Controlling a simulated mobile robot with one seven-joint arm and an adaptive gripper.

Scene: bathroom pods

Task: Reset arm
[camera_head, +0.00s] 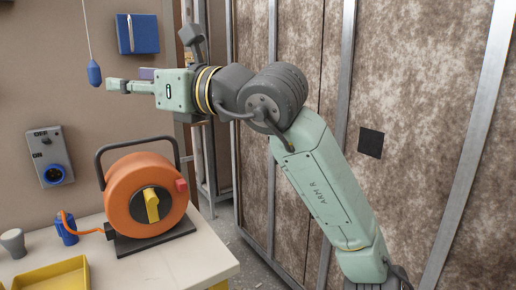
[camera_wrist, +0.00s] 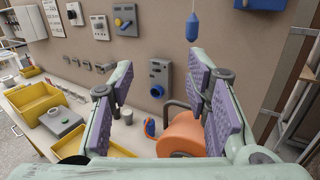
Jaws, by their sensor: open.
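My gripper (camera_head: 117,86) is held up in the air above the bench, pointing left in the head view. In the wrist view my gripper (camera_wrist: 162,98) shows two separated fingers with purple pads and nothing between them. An orange cable reel (camera_head: 122,190) with a black frame and a yellow handle stands on the bench below my gripper. The reel (camera_wrist: 190,136) also shows in the wrist view, partly hidden by the right finger. My arm is bent and reaches up from the lower right in the head view.
The bench (camera_head: 165,268) holds a yellow tray (camera_head: 52,276), a grey cup (camera_head: 13,242) and a blue plug (camera_head: 67,228). A blue pendant (camera_head: 94,73) hangs on a cord near my gripper. A socket box (camera_head: 49,157) is on the wall. Brown panels stand behind my arm.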

